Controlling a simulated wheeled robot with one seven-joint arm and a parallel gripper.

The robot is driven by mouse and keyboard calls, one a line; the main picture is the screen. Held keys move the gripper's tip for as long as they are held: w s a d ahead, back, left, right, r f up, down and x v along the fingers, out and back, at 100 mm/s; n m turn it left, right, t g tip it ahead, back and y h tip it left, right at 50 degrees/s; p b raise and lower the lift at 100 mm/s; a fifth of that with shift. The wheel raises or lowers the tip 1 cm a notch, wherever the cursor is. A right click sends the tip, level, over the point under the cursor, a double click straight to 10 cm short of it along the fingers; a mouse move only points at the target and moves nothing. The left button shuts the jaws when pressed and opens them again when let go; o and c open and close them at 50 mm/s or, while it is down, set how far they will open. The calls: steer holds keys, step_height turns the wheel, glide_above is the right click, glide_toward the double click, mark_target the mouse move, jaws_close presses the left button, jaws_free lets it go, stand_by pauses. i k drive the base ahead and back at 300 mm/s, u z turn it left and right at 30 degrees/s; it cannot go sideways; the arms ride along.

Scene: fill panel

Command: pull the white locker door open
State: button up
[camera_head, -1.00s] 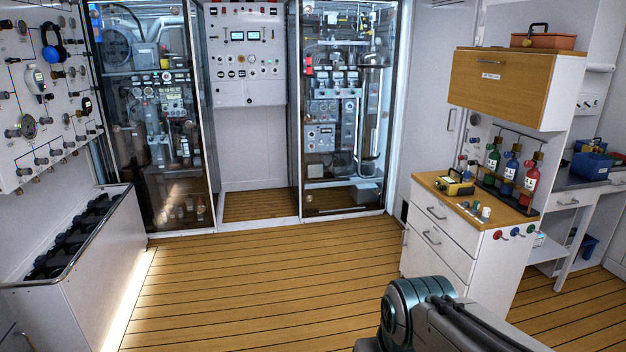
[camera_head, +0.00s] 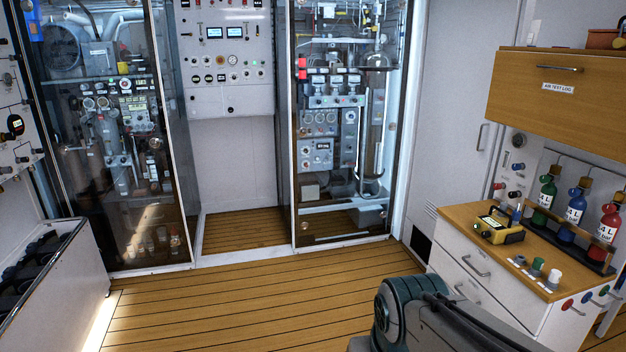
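A tall white locker door (camera_head: 452,120) stands in the back wall, just right of the glass-fronted cabinets. It looks closed and lies flush with the wall. A slim vertical handle (camera_head: 480,137) sits on its right part. The wooden wall cabinet and the drawer unit cover part of the view to its right and below. My arm shows at the bottom right of the picture, well short of the door. My gripper is not in view.
A white drawer unit (camera_head: 478,266) with a wooden top stands at the right, in front of the locker's lower right. A yellow device (camera_head: 499,228) and gas bottles stand on it. A wooden cabinet (camera_head: 560,98) hangs above. The plank floor (camera_head: 250,300) ahead is clear.

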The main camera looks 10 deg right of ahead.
mark_target(455, 145)
steer(key=z, duration=0.15)
steer(key=i, duration=1.55)
steer(key=z, duration=0.4)
steer(key=i, duration=1.7)
steer(key=z, duration=0.35)
steer(key=i, duration=0.9)
steer(key=z, duration=0.15)
